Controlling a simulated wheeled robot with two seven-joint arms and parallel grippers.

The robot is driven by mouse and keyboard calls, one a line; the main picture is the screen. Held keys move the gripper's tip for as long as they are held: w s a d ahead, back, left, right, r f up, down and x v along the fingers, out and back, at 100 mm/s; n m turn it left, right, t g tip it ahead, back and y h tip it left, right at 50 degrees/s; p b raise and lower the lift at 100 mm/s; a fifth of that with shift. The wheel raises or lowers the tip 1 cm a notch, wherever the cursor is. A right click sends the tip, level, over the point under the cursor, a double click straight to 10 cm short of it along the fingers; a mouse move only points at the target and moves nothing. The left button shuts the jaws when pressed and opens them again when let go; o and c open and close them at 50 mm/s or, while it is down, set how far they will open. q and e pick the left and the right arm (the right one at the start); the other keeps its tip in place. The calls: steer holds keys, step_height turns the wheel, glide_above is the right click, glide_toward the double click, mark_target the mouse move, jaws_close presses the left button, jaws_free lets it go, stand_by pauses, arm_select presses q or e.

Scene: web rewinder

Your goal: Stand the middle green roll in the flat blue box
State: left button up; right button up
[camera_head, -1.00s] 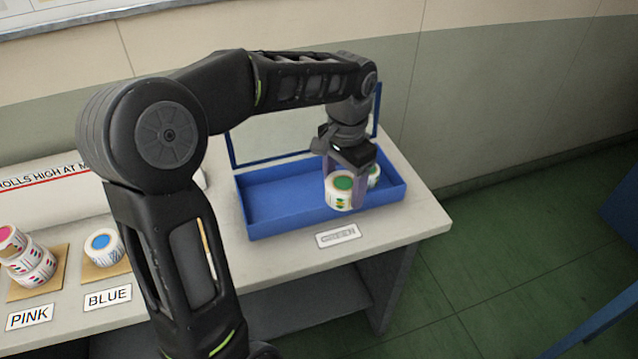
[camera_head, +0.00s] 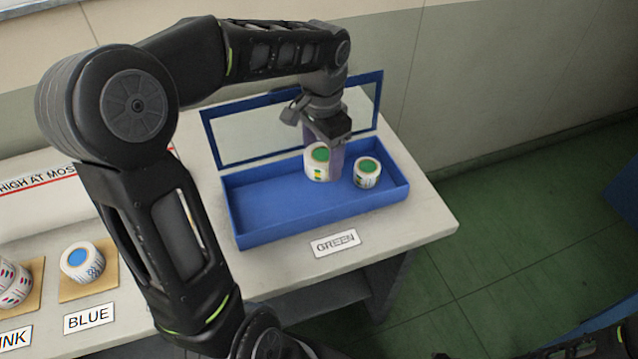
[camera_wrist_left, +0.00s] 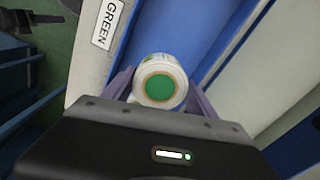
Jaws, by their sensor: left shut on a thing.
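My left gripper (camera_head: 322,160) is shut on a white roll with a green core (camera_head: 318,152), upright and over the back part of the flat blue box (camera_head: 290,215). The held roll also shows between the fingers in the left wrist view (camera_wrist_left: 160,82). I cannot tell for sure whether its base touches the box floor. Another green-cored roll (camera_head: 367,173) stands upright in the box at its right end, close to the right finger. The box has an open lid with a clear pane standing up at the back.
A GREEN label (camera_head: 336,243) lies on the table in front of the box. A blue-cored roll (camera_head: 82,262) and stacked pink rolls (camera_head: 14,284) stand on pads at the left. The left and middle of the box are empty.

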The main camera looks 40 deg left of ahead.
mark_target(322, 154)
arm_select(q)
steer(key=shift+f, duration=1.3)
steer(key=shift+f, duration=0.1)
steer(key=shift+f, duration=2.4)
steer(key=shift+f, duration=0.15)
steer(key=o, duration=1.5)
step_height(322, 154, up, 12)
steer(key=shift+r, duration=0.2)
